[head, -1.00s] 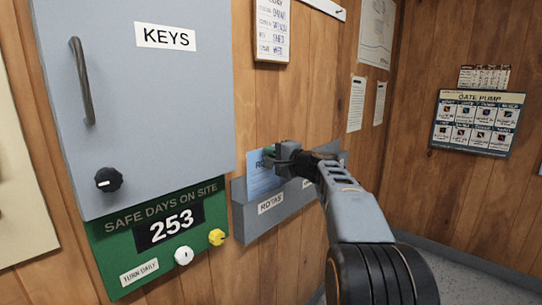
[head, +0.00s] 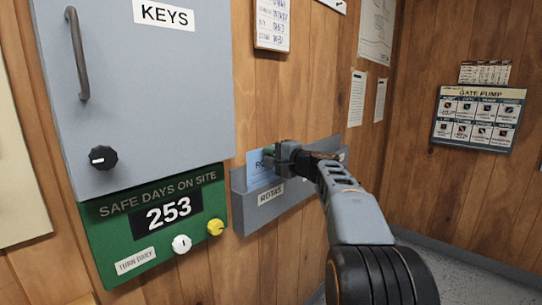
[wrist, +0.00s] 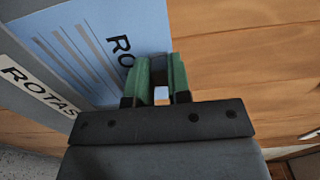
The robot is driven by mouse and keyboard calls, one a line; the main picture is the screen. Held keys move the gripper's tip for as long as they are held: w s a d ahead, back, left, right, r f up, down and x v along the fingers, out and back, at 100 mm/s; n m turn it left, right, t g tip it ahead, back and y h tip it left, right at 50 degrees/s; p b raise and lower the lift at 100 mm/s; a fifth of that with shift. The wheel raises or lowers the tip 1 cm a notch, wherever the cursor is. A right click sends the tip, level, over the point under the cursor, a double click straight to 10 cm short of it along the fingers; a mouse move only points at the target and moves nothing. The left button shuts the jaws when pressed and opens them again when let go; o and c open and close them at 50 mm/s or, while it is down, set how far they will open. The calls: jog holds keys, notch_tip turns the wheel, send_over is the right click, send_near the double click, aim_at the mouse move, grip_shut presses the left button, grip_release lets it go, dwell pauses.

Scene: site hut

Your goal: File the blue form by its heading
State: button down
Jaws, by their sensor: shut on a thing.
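The blue form (head: 258,167) has a dark heading starting "RO"; my gripper covers the rest. It stands upright with its lower part hidden behind the front of the grey wall rack's pocket labelled ROTAS (head: 270,194). My gripper (head: 283,153) is shut on the form's upper right side, just above the rack's rim. In the wrist view the form (wrist: 72,45) shows pale lines and the heading beside the green fingers (wrist: 160,75). The ROTAS label also shows there at the left. The rack's right part is mostly hidden behind my arm.
A grey KEYS cabinet (head: 150,90) with a handle and black knob is left of the rack. Below it is a green SAFE DAYS ON SITE board (head: 110,225) with white and yellow knobs. A clipboard (head: 272,22) hangs above. Bare wooden wall lies around the rack.

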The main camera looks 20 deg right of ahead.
dwell(0.3)
jog(key=c, duration=1)
grip_release()
